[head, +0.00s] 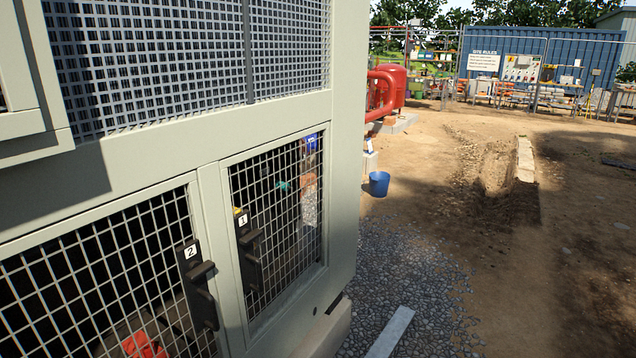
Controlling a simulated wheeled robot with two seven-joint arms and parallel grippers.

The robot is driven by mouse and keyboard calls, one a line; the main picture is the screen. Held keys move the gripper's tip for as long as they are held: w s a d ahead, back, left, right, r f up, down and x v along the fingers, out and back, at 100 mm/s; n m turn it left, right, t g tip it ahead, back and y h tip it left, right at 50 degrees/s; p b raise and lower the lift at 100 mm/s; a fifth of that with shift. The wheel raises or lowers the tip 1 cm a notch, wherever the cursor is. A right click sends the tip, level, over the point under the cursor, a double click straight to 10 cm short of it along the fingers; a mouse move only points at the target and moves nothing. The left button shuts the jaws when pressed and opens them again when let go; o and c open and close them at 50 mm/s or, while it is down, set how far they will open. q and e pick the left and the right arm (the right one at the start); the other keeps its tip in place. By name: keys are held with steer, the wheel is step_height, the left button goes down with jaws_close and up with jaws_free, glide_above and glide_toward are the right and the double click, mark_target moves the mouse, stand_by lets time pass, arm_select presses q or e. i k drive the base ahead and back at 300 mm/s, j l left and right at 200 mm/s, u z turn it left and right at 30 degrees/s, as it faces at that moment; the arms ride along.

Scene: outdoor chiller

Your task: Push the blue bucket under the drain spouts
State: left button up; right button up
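The blue bucket (379,184) stands upright on the ground past the far corner of the grey chiller cabinet (345,150). It is near the edge between gravel and bare dirt. I cannot make out any drain spouts. Through the mesh of the door marked 1 (275,215), small blue and teal parts show, but I cannot tell what they are. Neither of my grippers is in the head view.
The chiller fills the left side, with mesh doors and dark handles (200,285). A pale flat bar (391,332) lies on the gravel (400,270). Red pipework (385,92) stands behind the bucket. A dirt trench (497,165) lies to the right. Open dirt lies between.

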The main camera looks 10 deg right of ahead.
mark_target(379, 181)
steer(key=i+l+z, duration=0.3)
steer(key=i, duration=0.35)
steer(key=i+l+z, duration=0.3)
steer(key=i, duration=0.35)
steer(key=i+z, duration=0.25)
steer(key=i, duration=5.25)
steer(key=i+l+u, duration=0.1)
steer(key=i+u, duration=0.15)
steer(key=i, duration=0.35)
steer(key=i+l+u, duration=0.3)
steer(key=i, duration=0.3)
steer(key=i+l+u, duration=0.25)
steer(key=i, duration=0.35)
steer(key=i+l+u, duration=0.25)
steer(key=i+l, duration=0.25)
